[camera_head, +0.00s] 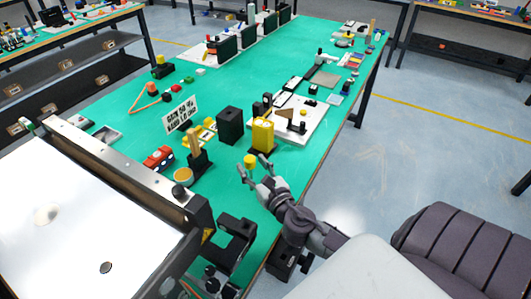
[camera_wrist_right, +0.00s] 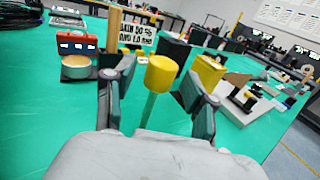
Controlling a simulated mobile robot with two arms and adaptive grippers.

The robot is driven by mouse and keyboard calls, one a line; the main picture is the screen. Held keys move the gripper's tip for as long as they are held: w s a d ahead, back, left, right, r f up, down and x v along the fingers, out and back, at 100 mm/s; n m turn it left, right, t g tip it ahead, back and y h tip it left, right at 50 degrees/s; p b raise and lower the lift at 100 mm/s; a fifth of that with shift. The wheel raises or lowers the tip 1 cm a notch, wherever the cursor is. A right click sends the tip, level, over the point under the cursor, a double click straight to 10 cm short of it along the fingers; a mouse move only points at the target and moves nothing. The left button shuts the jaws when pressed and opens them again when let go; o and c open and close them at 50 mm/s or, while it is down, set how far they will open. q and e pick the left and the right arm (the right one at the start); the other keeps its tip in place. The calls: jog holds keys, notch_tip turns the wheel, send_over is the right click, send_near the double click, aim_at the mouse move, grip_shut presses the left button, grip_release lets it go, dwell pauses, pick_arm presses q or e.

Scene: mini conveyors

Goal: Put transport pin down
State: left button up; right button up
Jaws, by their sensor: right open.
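A pin with a yellow cylindrical head (camera_head: 249,161) and a thin greenish shaft stands by the front edge of the green table. In the right wrist view the yellow head (camera_wrist_right: 161,74) is between the two fingers, with gaps visible on both sides. My right gripper (camera_head: 255,169) is open around the pin, and its fingers (camera_wrist_right: 160,84) also show in the wrist view. The foot of the pin is hidden behind the gripper body in the wrist view. My left gripper is not in view.
Beyond the pin stand a yellow block (camera_head: 263,137) and a black block (camera_head: 229,126). A white board with parts (camera_head: 298,131) lies to the right. A red object (camera_head: 157,158) and a round tan-topped piece (camera_head: 183,176) stand left. A white conveyor (camera_head: 75,215) fills the left foreground.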

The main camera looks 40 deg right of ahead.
jog(key=s+a+b, duration=0.1)
jog(key=s+b, duration=0.1)
jog(key=s, duration=0.8)
jog(key=shift+a, duration=0.15)
